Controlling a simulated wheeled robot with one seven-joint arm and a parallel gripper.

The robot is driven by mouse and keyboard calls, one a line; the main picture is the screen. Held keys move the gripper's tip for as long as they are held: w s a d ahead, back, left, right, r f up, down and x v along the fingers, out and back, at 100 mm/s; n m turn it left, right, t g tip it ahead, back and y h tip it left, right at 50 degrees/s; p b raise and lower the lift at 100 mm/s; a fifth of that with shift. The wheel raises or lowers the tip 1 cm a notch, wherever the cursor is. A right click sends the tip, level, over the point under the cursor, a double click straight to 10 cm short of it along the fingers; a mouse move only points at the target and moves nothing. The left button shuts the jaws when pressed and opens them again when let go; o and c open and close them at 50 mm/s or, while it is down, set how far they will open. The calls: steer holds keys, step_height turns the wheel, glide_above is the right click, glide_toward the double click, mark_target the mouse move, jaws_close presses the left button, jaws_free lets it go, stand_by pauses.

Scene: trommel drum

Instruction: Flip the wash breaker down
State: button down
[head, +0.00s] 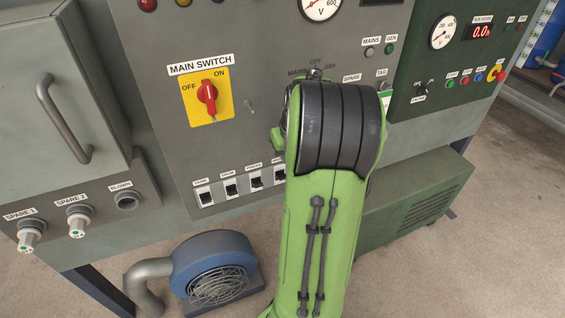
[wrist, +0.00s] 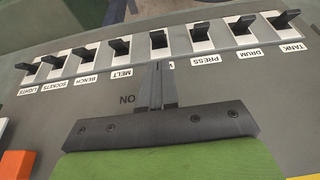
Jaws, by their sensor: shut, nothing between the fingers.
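The breaker row crosses the top of the wrist view, which looks upside down at the panel. The wash breaker (wrist: 158,39) has a black lever on a white plate, between the breakers labelled MELT and PRESS; my fingertips cover most of its label. My gripper (wrist: 158,66) is shut and empty, its tips just short of the wash breaker's plate. I cannot tell whether they touch the panel. In the head view the wash breaker (head: 281,174) is partly visible beside my green arm, which hides the gripper. I cannot clearly tell the lever's position.
The PRESS breaker (wrist: 201,32) and MELT breaker (wrist: 119,48) sit close on either side. The red main switch (head: 207,92) is on its yellow plate above the row. A blue blower (head: 215,268) stands on the floor below. A green panel (head: 460,65) is at right.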

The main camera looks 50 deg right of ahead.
mark_target(281, 176)
steer(key=b+x, duration=0.2)
steer(key=x, duration=0.7)
steer(key=shift+b, duration=0.4)
steer(key=shift+r, duration=0.1)
